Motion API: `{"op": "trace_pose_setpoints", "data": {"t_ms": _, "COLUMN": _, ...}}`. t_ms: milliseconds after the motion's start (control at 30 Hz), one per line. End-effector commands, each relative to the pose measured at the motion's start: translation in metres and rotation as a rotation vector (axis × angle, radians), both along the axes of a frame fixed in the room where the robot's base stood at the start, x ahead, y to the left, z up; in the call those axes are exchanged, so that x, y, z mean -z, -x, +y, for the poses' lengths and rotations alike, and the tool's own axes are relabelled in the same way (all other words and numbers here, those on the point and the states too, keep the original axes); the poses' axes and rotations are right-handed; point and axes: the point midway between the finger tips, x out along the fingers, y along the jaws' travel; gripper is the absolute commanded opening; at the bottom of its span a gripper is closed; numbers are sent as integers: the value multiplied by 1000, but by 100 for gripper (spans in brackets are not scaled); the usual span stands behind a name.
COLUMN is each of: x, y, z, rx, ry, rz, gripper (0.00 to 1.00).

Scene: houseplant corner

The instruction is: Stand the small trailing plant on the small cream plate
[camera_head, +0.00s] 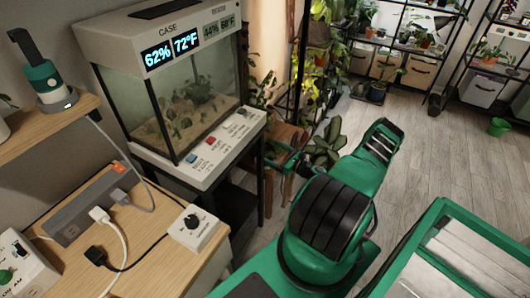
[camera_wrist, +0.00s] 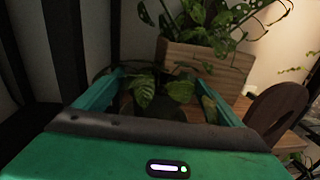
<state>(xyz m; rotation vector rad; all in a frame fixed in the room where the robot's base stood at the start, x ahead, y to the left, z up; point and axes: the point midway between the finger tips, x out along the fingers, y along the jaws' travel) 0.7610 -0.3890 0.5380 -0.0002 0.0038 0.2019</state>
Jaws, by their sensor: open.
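In the wrist view, my gripper (camera_wrist: 163,80) has its two green fingers spread apart. Between them is a small plant (camera_wrist: 146,90) with broad green, lighter-veined leaves, probably the small trailing plant. A dark round shape, perhaps its pot, lies under the leaves, partly hidden behind the gripper body. The fingers stand to either side; I cannot tell whether either touches it. In the head view, what seems to be my gripper (camera_head: 284,155) shows small beside the glass case's stand. I cannot make out the small cream plate in either view.
A wooden planter (camera_wrist: 205,72) with a leafy plant stands just behind the fingers in the wrist view. A brown curved wooden piece (camera_wrist: 278,110) is close at right. The glass case (camera_head: 185,100) stands left in the head view. Floor (camera_head: 440,165) at right is largely clear.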

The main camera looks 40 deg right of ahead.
Motion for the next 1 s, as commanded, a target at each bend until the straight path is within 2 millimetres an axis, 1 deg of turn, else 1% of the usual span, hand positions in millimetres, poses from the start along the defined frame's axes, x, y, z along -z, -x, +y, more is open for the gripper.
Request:
{"op": "trace_pose_setpoints", "data": {"t_ms": 33, "x": 0, "y": 11, "z": -3, "rx": 3, "ry": -1, "rz": 1, "gripper": 89}}
{"op": "trace_pose_setpoints", "data": {"t_ms": 100, "x": 0, "y": 26, "z": -6, "rx": 2, "ry": -1, "rz": 1, "gripper": 89}}
{"op": "trace_pose_setpoints", "data": {"t_ms": 300, "x": 0, "y": 63, "z": -13, "rx": 1, "ry": -1, "rz": 0, "gripper": 89}}
{"op": "trace_pose_setpoints", "data": {"t_ms": 400, "x": 0, "y": 78, "z": -16, "rx": 1, "ry": 0, "rz": 0, "gripper": 89}}
{"op": "trace_pose_setpoints", "data": {"t_ms": 500, "x": -1, "y": 87, "z": -18, "rx": 0, "ry": 1, "rz": -1, "gripper": 89}}
{"op": "trace_pose_setpoints", "data": {"t_ms": 700, "x": 0, "y": 95, "z": -19, "rx": -1, "ry": 0, "rz": -1, "gripper": 89}}
{"op": "trace_pose_setpoints", "data": {"t_ms": 1000, "x": 0, "y": 95, "z": -19, "rx": -1, "ry": 0, "rz": -1, "gripper": 89}}
